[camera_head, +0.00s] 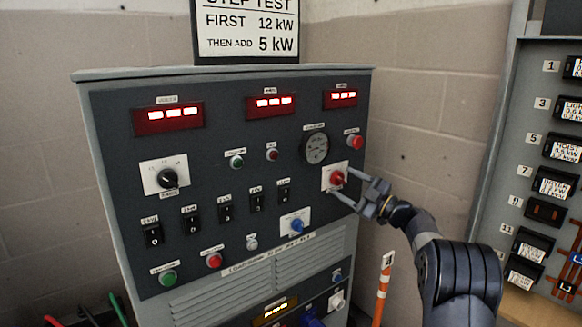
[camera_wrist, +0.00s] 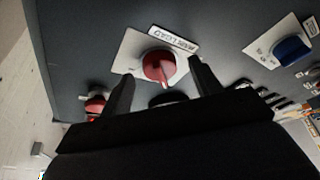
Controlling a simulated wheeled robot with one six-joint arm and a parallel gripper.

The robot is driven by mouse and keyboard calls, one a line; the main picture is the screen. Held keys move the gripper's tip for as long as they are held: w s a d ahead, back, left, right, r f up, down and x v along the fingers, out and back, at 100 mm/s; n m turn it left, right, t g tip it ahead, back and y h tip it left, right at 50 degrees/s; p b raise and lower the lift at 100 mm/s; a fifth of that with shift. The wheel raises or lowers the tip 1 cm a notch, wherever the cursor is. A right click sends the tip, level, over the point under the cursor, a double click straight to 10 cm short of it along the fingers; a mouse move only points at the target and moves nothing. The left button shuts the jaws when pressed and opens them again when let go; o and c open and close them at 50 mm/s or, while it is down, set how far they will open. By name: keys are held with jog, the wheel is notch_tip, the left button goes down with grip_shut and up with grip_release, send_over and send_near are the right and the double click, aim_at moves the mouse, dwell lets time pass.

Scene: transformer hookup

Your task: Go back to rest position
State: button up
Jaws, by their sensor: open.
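My gripper (camera_head: 342,186) is open in front of the right side of the load bank's dark panel (camera_head: 215,270). Its two fingers stand on either side of a red rotary knob (camera_head: 337,178) on a white plate. In the wrist view the red knob (camera_wrist: 159,66) shows between the open fingertips (camera_wrist: 160,78), with a label beside it. I cannot tell whether a finger touches the knob. My arm reaches in from the lower right of the head view.
A blue knob (camera_head: 297,226) sits lower left of the red one. A red button (camera_head: 354,142) and a round gauge (camera_head: 316,148) are above. A breaker panel (camera_head: 515,150) stands at the right, and an orange-and-white post (camera_head: 383,285) stands below my arm.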

jog(key=shift+w+a+r, duration=0.15)
jog(key=shift+w+a, duration=0.15)
jog(key=shift+a, duration=0.1)
